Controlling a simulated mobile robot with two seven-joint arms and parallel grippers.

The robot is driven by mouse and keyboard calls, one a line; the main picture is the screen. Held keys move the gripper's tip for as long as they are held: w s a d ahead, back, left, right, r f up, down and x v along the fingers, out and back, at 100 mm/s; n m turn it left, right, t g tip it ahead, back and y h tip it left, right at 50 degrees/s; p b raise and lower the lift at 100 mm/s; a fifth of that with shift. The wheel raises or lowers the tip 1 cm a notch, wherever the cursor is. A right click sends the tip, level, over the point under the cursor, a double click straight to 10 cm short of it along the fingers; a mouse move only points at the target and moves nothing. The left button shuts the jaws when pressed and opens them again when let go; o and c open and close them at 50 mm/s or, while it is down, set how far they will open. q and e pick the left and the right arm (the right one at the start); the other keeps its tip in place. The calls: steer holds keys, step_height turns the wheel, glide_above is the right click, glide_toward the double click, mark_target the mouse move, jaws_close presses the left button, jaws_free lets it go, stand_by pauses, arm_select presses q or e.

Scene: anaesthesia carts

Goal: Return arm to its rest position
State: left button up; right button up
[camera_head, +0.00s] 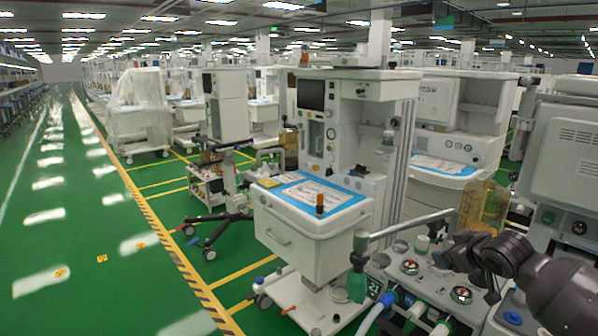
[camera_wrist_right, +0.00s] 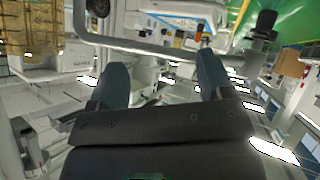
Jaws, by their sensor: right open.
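My right arm (camera_head: 560,285) comes in from the lower right of the head view, with its dark right gripper (camera_head: 468,258) above a white machine with knobs and hoses. In the right wrist view the two fingers of this gripper (camera_wrist_right: 162,75) stand wide apart. Nothing is held between them. A grey metal bar (camera_wrist_right: 150,47) crosses beyond the fingertips; whether it touches them I cannot tell. The same bent bar (camera_head: 408,225) shows left of the gripper in the head view. My left arm and gripper are not in view.
A white anaesthesia cart (camera_head: 300,235) with a blue-edged top stands in the middle. An amber canister (camera_head: 484,207) stands just behind my right gripper. A large grey-white machine (camera_head: 575,160) is close at the right. The green aisle (camera_head: 90,240) at the left is clear.

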steer(key=s+a+f+t+y, duration=0.2)
steer(key=s+a+f+t, duration=0.1)
steer(key=s+a+f, duration=0.8)
steer(key=s+f+m+g+h, duration=0.1)
steer(key=s+f, duration=0.4)
steer(key=s, duration=0.4)
steer(key=s+d+f+m+g+h, duration=0.1)
steer(key=s+f+m, duration=0.1)
steer(key=s+f, duration=0.4)
steer(key=s+d+f+m+g+h, duration=0.1)
steer(key=s+f, duration=0.4)
steer(key=s, duration=0.8)
steer(key=shift+s+f+m+h, duration=0.15)
steer(key=shift+s+m+h, duration=0.2)
steer(key=shift+m, duration=0.15)
